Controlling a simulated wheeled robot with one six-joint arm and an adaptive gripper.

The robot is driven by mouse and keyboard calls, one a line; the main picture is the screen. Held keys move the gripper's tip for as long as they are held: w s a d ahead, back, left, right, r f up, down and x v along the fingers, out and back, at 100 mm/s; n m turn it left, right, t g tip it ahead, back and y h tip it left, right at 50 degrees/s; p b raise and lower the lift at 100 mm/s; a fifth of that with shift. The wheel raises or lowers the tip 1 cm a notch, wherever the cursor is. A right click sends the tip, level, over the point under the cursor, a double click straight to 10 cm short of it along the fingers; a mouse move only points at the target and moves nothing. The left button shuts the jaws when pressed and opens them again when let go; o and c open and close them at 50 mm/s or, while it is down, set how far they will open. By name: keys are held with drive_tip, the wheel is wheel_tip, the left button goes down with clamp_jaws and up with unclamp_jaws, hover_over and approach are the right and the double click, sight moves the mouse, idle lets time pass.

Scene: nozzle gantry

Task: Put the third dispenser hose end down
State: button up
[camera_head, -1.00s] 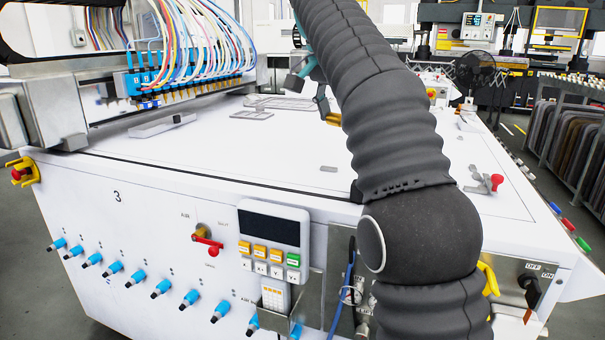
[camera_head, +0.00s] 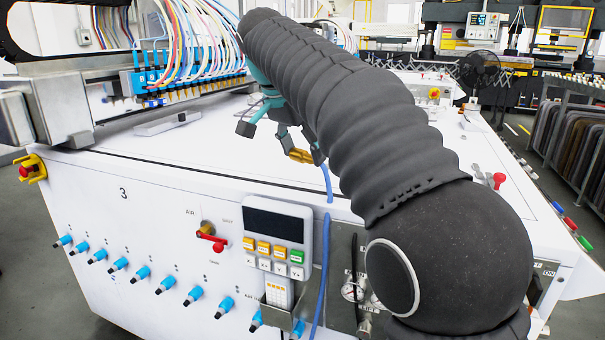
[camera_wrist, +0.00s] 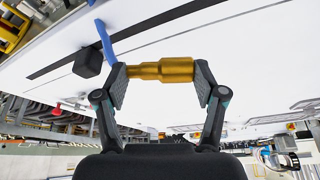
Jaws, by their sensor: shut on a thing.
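The hose end is a stepped brass-coloured cylinder (camera_wrist: 160,71), held crosswise between the two fingers of my gripper (camera_wrist: 160,78) in the wrist view. The fingers press on its two ends. A blue hose (camera_wrist: 104,38) runs up from behind the left finger; its joint with the brass end is hidden. In the head view my gripper (camera_head: 299,150) is over the front part of the white machine top (camera_head: 225,152), with the brass end (camera_head: 300,156) low between the fingers. The blue hose (camera_head: 322,262) hangs down the machine's front. I cannot tell whether the brass end touches the top.
A nozzle row with coloured tubes (camera_head: 180,90) stands at the back left. A keypad panel (camera_head: 273,238), a red valve handle (camera_head: 212,240) and several blue fittings (camera_head: 166,284) are on the front face. A black block (camera_wrist: 88,62) is close to the left finger. The machine top is mostly clear.

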sight(307, 187)
drive_tip(key=shift+s+a+f, duration=0.1)
drive_tip(key=shift+s+f, duration=0.05)
drive_tip(key=shift+f, duration=0.25)
drive_tip(key=shift+f+b, duration=1.25)
drive_tip(key=shift+f, duration=0.45)
drive_tip(key=shift+f+b, duration=0.3)
drive_tip(key=shift+f, duration=0.2)
drive_tip(key=o, duration=1.3)
drive_tip(key=shift+r, duration=0.15)
drive_tip(key=shift+r+p, duration=0.35)
drive_tip(key=shift+r, duration=0.05)
drive_tip(key=p+v, duration=0.2)
drive_tip(key=v, duration=1)
